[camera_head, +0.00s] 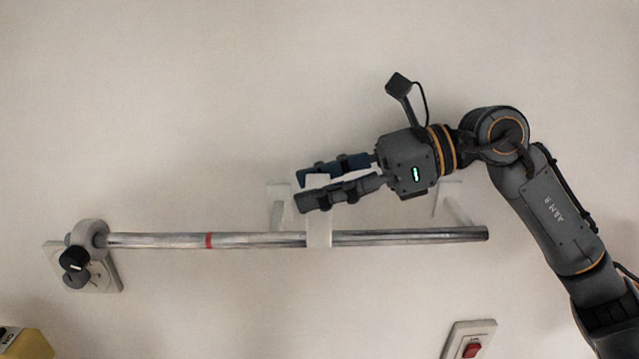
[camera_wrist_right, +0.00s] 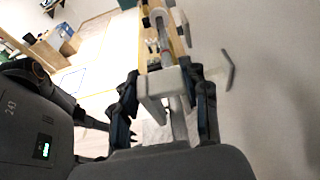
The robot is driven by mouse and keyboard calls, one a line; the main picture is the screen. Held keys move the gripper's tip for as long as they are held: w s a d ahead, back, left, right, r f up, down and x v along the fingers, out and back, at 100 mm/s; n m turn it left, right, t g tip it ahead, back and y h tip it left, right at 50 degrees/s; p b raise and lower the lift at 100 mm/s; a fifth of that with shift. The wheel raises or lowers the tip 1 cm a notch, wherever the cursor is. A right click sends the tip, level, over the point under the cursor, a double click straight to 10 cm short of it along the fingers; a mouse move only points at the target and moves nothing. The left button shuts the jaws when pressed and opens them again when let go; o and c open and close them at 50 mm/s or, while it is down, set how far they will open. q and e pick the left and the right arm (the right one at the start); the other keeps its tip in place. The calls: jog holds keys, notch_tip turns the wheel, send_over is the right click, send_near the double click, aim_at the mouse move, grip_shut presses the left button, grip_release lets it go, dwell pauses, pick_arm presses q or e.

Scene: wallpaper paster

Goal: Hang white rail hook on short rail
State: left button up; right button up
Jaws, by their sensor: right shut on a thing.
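The short rail (camera_head: 260,240) is a silver bar with a red band, running level along the pale wall in the head view. The white rail hook (camera_head: 319,222) is upright, and its lower part crosses in front of the rail near the middle. My right gripper (camera_head: 304,188) is shut on the hook's upper part, just above the rail. In the right wrist view the white hook (camera_wrist_right: 160,84) sits between my two dark fingers (camera_wrist_right: 168,105). I cannot tell whether the hook rests on the rail. My left gripper is not in view.
White wall brackets (camera_head: 279,210) and (camera_head: 452,208) stand by the rail. A round white mount with a black knob (camera_head: 74,260) holds its left end; the right end is free. A red switch (camera_head: 471,348) is below right, a yellow box (camera_head: 22,344) at lower left.

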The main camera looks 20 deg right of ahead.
aim_at(372, 232)
dwell(0.9)
jog(key=shift+f+b, duration=2.85)
jog(key=shift+b, duration=0.05)
jog(key=o, duration=0.9)
jog(key=shift+o, duration=0.2)
jog(key=shift+d+r, duration=0.1)
jog(key=shift+d, duration=0.15)
jog(key=v, duration=0.7)
jog(key=shift+s, duration=0.1)
